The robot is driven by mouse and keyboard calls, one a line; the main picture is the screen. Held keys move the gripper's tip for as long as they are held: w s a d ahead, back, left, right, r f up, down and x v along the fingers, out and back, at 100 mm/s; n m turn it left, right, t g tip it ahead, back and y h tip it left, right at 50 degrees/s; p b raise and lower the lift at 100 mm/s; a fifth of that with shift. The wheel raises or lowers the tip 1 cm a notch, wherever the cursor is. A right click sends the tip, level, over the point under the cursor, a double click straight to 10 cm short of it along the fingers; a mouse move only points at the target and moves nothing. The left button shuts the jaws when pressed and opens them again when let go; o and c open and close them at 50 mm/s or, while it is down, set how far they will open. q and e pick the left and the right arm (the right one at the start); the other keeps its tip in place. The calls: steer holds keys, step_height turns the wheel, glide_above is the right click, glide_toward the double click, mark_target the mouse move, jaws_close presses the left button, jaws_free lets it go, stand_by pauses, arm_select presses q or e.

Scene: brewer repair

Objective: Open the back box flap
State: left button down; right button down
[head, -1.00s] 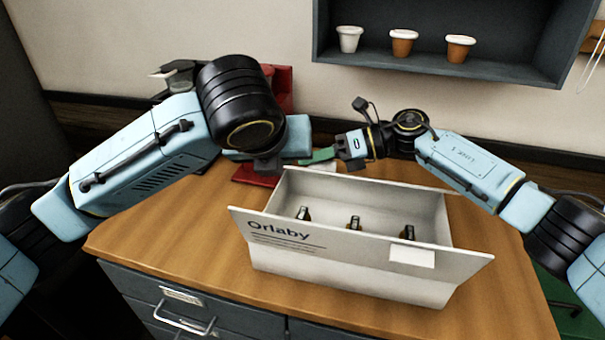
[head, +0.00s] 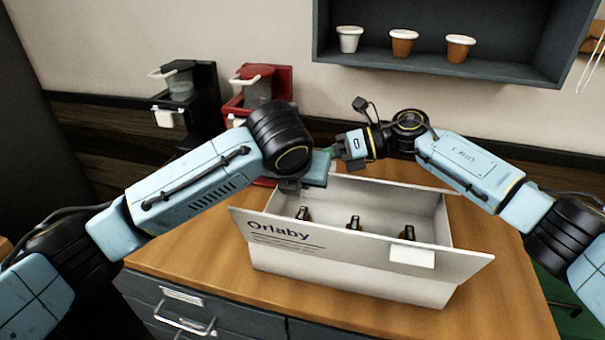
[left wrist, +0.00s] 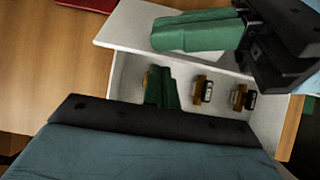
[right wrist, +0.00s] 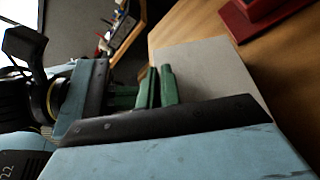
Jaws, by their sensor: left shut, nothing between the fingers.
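The open white box (head: 350,280) stands on the wooden counter with its "Orlaby" front flap (head: 330,240) folded outward. Several dark-topped bottles (head: 354,223) stand inside. In the left wrist view the back flap (left wrist: 125,32) stretches outward from the box's far edge; the right wrist view also shows a pale panel of it (right wrist: 210,68). My left gripper (left wrist: 160,88) is shut and empty over the back left of the box. My right gripper (left wrist: 195,32) looks shut, its green fingers above or beside the back flap; contact is unclear. Both sets of fingertips are mostly hidden in the head view.
A black brewer (head: 185,95) and a red brewer (head: 262,85) stand behind the box at the left. A wall shelf (head: 440,70) with cups is above. Drawers (head: 180,310) are below the counter. The counter right of the box is clear.

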arm_select(q)
steer(key=shift+w+r, duration=0.3)
steer(key=shift+r, duration=0.15)
